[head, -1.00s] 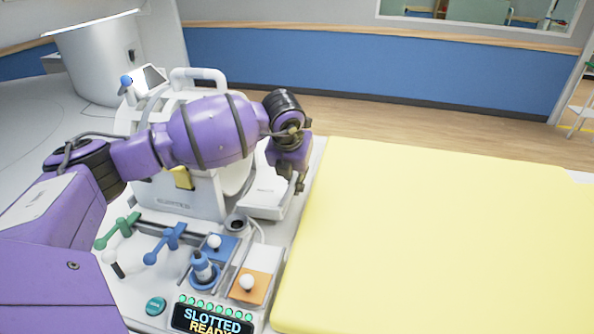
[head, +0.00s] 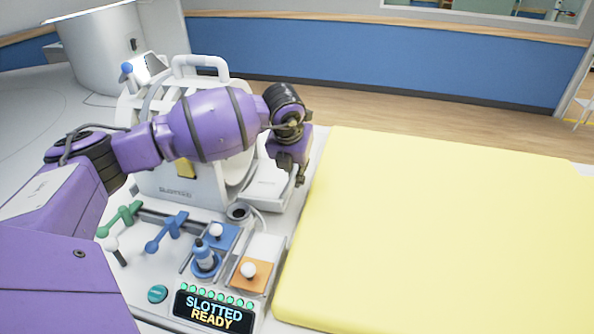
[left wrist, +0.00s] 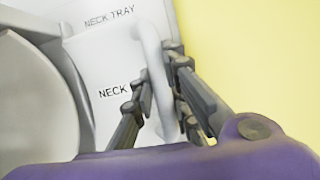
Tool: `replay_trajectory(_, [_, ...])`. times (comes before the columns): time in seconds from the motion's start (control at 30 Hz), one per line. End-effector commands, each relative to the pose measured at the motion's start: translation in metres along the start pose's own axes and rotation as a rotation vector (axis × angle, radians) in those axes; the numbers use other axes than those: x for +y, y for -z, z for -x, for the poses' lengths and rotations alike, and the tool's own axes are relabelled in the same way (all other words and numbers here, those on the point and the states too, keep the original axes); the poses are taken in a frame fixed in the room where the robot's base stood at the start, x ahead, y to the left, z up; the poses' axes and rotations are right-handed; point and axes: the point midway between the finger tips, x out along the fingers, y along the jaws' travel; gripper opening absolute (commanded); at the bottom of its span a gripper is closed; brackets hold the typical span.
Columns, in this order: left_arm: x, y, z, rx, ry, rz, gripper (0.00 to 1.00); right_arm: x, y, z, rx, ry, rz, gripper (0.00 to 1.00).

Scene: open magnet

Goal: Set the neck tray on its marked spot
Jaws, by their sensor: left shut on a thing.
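The neck tray (head: 266,194) is a pale, flat piece at the right side of the white slotted device, partly hidden by my left arm in the head view. My left gripper (head: 297,175) points down over its right part. In the left wrist view, my left gripper (left wrist: 155,90) is shut on a white curved handle (left wrist: 156,65), with one finger on each side. White surfaces printed "NECK TRAY" and "NECK" lie beneath. I cannot tell whether the tray rests on its marked spot or is slightly raised. My right gripper is out of view.
The white slotted device (head: 185,185) stands left of the tray. A yellow padded table top (head: 440,230) lies close on the right. In front are green and blue levers, a blue knob (head: 205,258), white-knobbed sliders and a display (head: 213,308) reading "SLOTTED READY".

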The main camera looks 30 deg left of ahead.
Motion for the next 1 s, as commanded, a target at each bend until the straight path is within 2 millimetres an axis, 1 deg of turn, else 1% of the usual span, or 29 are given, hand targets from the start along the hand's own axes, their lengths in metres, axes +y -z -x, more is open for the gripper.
replay_trajectory(0.23, [0.000, -0.001, 0.000, -0.003, 0.000, 0.000, 0.00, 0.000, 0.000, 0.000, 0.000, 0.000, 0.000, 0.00])
replay_trajectory(0.7, [0.000, 0.005, -0.011, 0.001, -0.001, 0.000, 0.00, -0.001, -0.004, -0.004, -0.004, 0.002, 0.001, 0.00])
replay_trajectory(1.0, [0.000, 0.005, -0.011, 0.002, -0.001, 0.000, 0.00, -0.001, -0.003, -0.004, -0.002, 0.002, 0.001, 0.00])
